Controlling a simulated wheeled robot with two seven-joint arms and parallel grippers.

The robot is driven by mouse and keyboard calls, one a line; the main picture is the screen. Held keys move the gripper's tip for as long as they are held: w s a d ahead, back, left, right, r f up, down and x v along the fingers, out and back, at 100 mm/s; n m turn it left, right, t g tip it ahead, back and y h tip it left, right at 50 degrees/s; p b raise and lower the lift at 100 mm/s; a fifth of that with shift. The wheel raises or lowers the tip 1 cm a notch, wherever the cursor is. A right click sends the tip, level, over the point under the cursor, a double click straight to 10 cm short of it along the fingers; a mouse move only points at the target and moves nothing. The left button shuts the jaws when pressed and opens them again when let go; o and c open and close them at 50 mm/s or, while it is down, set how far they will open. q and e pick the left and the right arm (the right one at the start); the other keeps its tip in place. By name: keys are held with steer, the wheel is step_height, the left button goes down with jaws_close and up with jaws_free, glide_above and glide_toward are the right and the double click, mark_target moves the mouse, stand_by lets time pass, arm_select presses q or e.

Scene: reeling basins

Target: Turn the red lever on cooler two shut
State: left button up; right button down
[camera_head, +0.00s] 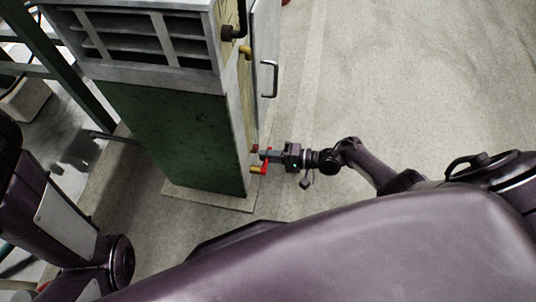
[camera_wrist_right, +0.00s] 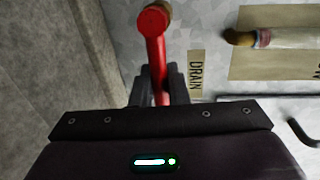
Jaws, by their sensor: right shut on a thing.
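The cooler (camera_head: 170,135) is a tall green and grey cabinet left of centre in the head view. The red lever (camera_head: 265,166) sits low on its right side, by a yellow fitting (camera_head: 256,169). In the right wrist view the red lever (camera_wrist_right: 156,50) runs from a round end at the top down between the fingers. My right gripper (camera_head: 268,155) is shut on the lever; it also shows in the wrist view (camera_wrist_right: 160,88). A label reading DRAIN (camera_wrist_right: 196,75) is beside the lever. My left arm shows at the left edge, but its gripper is out of view.
A second yellow fitting (camera_head: 246,52) and a metal door handle (camera_head: 269,78) are higher on the cabinet's side. A yellow-ended pipe (camera_wrist_right: 240,37) is right of the lever in the wrist view. The concrete floor (camera_head: 400,80) to the right is clear.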

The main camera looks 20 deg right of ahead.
steer(key=c, duration=1.5)
jaws_free()
steer(key=shift+s+d, duration=0.1)
steer(key=p+v, duration=0.1)
steer(key=v, duration=0.6)
steer(key=shift+s+d, duration=0.2)
steer(key=shift+d, duration=0.1)
steer(key=shift+r, duration=0.1)
